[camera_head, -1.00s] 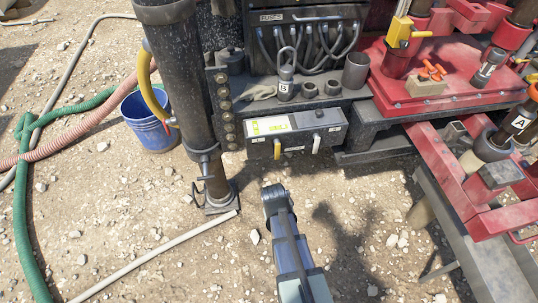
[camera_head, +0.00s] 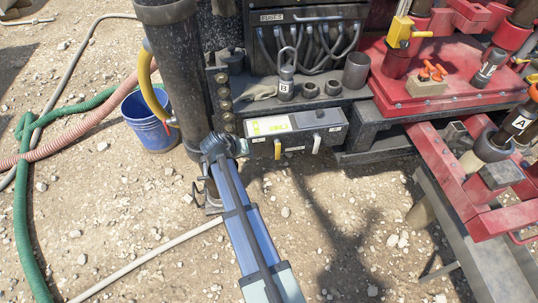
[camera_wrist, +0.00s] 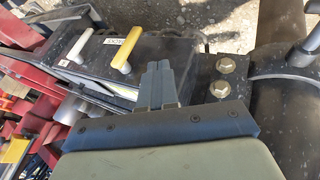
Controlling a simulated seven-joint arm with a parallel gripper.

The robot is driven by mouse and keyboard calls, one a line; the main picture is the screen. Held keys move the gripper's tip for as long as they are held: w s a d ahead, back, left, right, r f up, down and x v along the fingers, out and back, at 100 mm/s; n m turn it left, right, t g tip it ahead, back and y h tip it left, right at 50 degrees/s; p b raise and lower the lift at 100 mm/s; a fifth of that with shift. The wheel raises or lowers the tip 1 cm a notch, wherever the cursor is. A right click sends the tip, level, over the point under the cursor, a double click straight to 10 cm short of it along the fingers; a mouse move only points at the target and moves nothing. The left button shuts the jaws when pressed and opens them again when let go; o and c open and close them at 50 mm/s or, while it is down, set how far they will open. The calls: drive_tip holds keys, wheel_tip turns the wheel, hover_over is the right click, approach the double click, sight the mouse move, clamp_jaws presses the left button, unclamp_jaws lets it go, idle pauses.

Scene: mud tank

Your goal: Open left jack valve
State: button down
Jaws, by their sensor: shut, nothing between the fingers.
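The grey control box (camera_head: 290,132) has two levers on its front face. The left lever is yellow (camera_head: 277,148) and hangs down; the right one is white (camera_head: 316,143). In the wrist view the yellow lever (camera_wrist: 127,48) lies just left of my fingers, with the white lever (camera_wrist: 80,47) farther left. The small labels by the levers are too small to read surely. My gripper (camera_head: 243,146) is shut and empty, at the left end of the box beside the yellow lever. Its closed fingers (camera_wrist: 158,66) show in the wrist view; I cannot tell whether they touch the box.
A black upright jack cylinder (camera_head: 180,75) stands left of the box, close to my arm. A bolted plate (camera_wrist: 220,90) is right of my fingers. A blue bucket (camera_head: 150,125) and green hose (camera_head: 25,220) lie left. Open gravel lies in front.

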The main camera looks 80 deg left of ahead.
sight(277, 149)
drive_tip(key=shift+m, duration=0.4)
drive_tip(key=shift+f, duration=0.15)
drive_tip(key=w+a+f, duration=0.3)
drive_tip(key=w+f, duration=0.4)
drive_tip(key=w, duration=0.1)
drive_tip(key=shift+w+a+f, duration=0.3)
drive_tip(key=shift+a+f, duration=0.05)
drive_tip(key=shift+f, duration=0.05)
